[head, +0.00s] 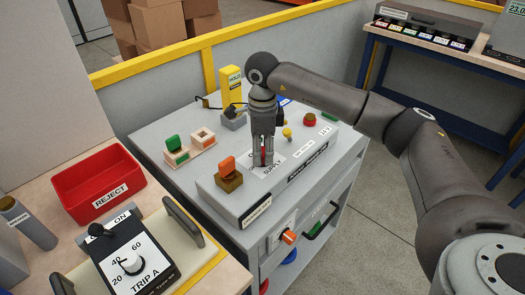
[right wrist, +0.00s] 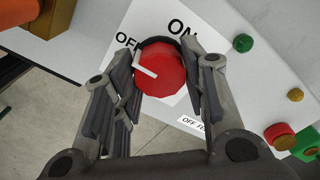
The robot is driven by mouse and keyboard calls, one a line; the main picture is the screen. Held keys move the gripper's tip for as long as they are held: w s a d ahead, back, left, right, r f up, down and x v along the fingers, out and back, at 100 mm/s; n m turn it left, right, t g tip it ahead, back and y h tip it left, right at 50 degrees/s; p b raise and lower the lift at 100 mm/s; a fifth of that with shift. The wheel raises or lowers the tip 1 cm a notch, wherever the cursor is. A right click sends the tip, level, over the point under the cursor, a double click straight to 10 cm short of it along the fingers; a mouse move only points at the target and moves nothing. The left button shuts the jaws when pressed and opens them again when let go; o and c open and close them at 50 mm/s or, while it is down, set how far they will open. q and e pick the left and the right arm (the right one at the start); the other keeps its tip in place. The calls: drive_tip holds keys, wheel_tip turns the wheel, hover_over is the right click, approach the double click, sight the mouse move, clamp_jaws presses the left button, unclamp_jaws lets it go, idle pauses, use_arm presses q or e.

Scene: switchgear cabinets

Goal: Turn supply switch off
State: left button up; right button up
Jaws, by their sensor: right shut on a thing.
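The supply switch is a round red knob (right wrist: 170,78) on a white plate marked OFF and ON, with SUPPLY legible in the head view. A white line on the knob lies on the side toward the OFF lettering. My right gripper (head: 264,158) points down over the plate on the grey console (head: 222,199). Its fingers stand on both sides of the knob in the right wrist view (right wrist: 157,62), shut on it. In the head view the fingers mostly hide the knob. My left gripper is not in view.
An orange-topped switch (head: 228,168) stands left of the gripper, with a red button (head: 310,120) and yellow knob (head: 287,132) to its right. A red REJECT bin (head: 98,187) and TRIP A box (head: 127,262) stand on the left table.

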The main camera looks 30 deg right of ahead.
sight(262, 151)
drive_tip(key=shift+r, duration=0.15)
drive_tip(key=o, duration=0.9)
drive_tip(key=shift+o, duration=0.5)
wheel_tip(262, 151, up, 12)
